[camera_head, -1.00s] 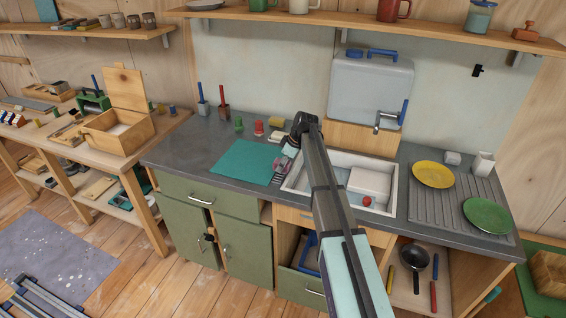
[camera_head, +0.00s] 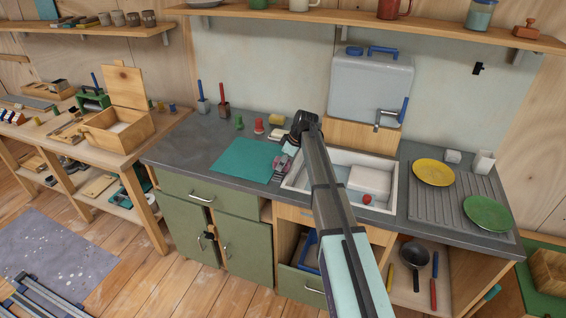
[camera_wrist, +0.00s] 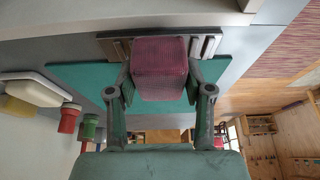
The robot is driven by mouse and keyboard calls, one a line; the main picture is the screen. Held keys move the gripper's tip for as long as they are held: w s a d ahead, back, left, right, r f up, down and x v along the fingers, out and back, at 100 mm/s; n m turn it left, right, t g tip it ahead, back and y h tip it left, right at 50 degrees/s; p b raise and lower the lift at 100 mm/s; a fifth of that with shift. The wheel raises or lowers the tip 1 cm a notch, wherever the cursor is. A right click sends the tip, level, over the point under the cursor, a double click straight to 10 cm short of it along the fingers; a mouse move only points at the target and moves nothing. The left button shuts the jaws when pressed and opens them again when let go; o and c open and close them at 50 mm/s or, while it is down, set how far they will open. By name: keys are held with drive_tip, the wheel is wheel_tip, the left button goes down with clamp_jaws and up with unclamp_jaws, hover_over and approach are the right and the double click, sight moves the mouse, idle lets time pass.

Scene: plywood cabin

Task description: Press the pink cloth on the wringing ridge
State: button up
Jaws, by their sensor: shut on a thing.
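My gripper (camera_wrist: 160,78) is shut on the pink cloth (camera_wrist: 160,70), a folded dark-pink block between its two fingers in the wrist view. A grey ribbed bar (camera_wrist: 208,46), apparently the wringing ridge, shows on both sides of the cloth. The cloth covers the bar's middle; whether they touch I cannot tell. In the head view the pink cloth (camera_head: 281,163) is at the left rim of the sink, beside the teal mat (camera_head: 243,160).
The white sink (camera_head: 294,182) holds a white block (camera_head: 369,181) and a small red thing (camera_head: 367,199). Green (camera_head: 239,123) and red (camera_head: 259,126) pieces stand behind the mat. Yellow (camera_head: 434,173) and green (camera_head: 488,214) plates lie on the right drainboard.

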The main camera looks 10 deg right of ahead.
drive_tip(key=shift+f, duration=0.35)
idle(0.7)
drive_tip(key=shift+r, duration=0.1)
drive_tip(key=shift+r+p, duration=1.1)
drive_tip(key=shift+r, duration=2.3)
